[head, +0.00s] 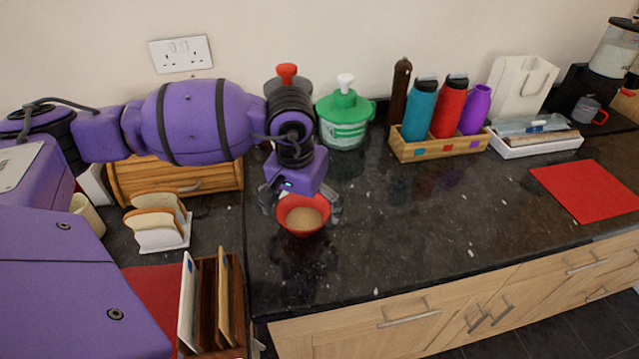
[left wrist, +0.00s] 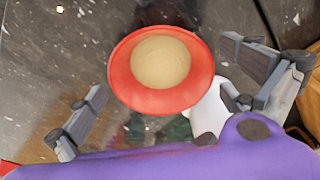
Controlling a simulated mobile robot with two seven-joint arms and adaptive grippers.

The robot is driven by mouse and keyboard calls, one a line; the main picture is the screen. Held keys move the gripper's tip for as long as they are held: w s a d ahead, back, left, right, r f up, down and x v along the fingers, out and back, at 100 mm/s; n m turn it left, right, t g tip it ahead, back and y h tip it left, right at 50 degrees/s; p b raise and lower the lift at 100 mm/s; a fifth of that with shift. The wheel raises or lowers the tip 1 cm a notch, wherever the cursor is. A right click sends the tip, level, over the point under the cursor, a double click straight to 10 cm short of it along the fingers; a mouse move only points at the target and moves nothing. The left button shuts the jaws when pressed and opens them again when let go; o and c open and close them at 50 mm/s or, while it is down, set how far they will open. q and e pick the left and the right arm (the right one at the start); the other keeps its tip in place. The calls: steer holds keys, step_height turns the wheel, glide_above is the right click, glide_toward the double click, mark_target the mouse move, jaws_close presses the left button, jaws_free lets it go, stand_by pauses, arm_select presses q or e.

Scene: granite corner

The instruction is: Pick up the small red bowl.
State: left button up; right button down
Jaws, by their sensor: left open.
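The small red bowl (head: 303,226) stands upright on the dark granite counter, below my left gripper (head: 307,200) in the head view. Its inside looks tan. In the left wrist view the bowl (left wrist: 160,100) lies at the upper middle, between and a little beyond the two spread fingers of my left gripper (left wrist: 170,103). The gripper is open and empty, and I see no contact with the bowl. In the head view the wrist hides part of the fingers. My right gripper is in neither view.
A green tub (head: 343,118) and a wooden box (head: 455,147) of bottles stand behind. A toast rack (head: 160,238) and a rack of boards (head: 215,305) are to the left. A red mat (head: 586,191) lies at right. The counter right of the bowl is clear.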

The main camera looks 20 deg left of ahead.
arm_select(q)
steer(key=shift+f, duration=0.7)
steer(key=c, duration=1.4)
steer(key=shift+o, duration=0.2)
steer(key=shift+w+r, duration=0.1)
steer(key=shift+r, duration=0.05)
